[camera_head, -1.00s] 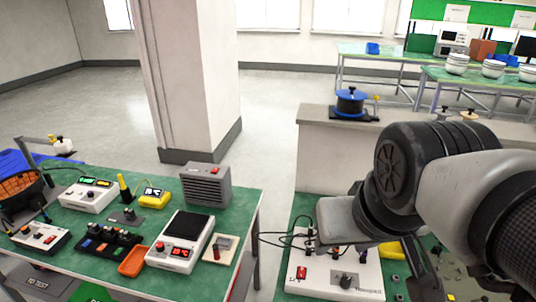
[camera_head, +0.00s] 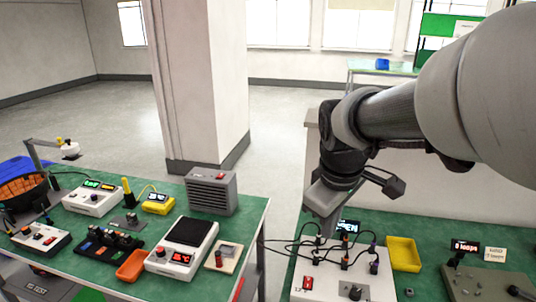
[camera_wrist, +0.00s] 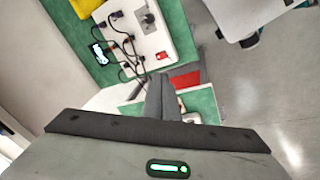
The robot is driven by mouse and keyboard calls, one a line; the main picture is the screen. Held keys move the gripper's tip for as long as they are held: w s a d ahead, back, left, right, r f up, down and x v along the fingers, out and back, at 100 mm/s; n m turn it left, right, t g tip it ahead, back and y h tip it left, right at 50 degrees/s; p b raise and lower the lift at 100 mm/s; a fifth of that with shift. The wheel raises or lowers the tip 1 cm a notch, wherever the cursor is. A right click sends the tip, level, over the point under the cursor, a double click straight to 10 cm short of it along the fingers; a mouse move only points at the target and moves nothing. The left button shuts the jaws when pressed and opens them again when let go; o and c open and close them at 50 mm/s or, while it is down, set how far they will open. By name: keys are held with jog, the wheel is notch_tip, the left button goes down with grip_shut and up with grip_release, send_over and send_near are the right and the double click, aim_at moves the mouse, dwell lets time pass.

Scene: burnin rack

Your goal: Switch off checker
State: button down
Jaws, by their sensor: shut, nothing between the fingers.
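No readable label names a checker, so I cannot tell for sure which device it is. A white box (camera_head: 330,273) with a red rocker switch (camera_head: 308,283), a black knob (camera_head: 353,291) and several plugged dark cables sits on the green table at the front. The box also shows in the wrist view (camera_wrist: 152,42), with its red switch (camera_wrist: 162,56) near the corner closest to my fingers. The switch's position is too small to tell. My gripper (camera_head: 327,228) is shut and empty, above the box's far left part in the head view. Its fingers (camera_wrist: 163,98) show in the wrist view.
A yellow tray (camera_head: 403,254) and a small lit display (camera_head: 348,227) stand near the box. A gap separates the tables.

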aim_at(308, 279)
jog(key=w+f+n+g+b, duration=0.1)
jog(key=w+f+n, duration=0.2)
jog(key=f, duration=0.3)
jog(key=w+f+n+b, duration=0.2)
jog(key=w+f+n, duration=0.1)
jog(key=w+f, duration=0.3)
jog(key=shift+a+f+g, duration=0.3)
jog(key=shift+f+g, duration=0.1)
jog(key=shift+f, duration=0.4)
jog(key=shift+w+b, duration=0.1)
jog(key=shift+b, duration=0.2)
jog(key=f, duration=0.4)
jog(key=w+f+b, duration=0.1)
jog(key=f, duration=0.4)
jog(key=f+b, duration=0.1)
jog(key=f, duration=0.4)
jog(key=shift+w+d, duration=0.25)
jog(key=shift+w, duration=0.05)
jog(key=shift+w+f, duration=0.1)
jog(key=shift+f, duration=0.1)
jog(key=shift+s+f, duration=0.1)
jog(key=shift+s, duration=0.15)
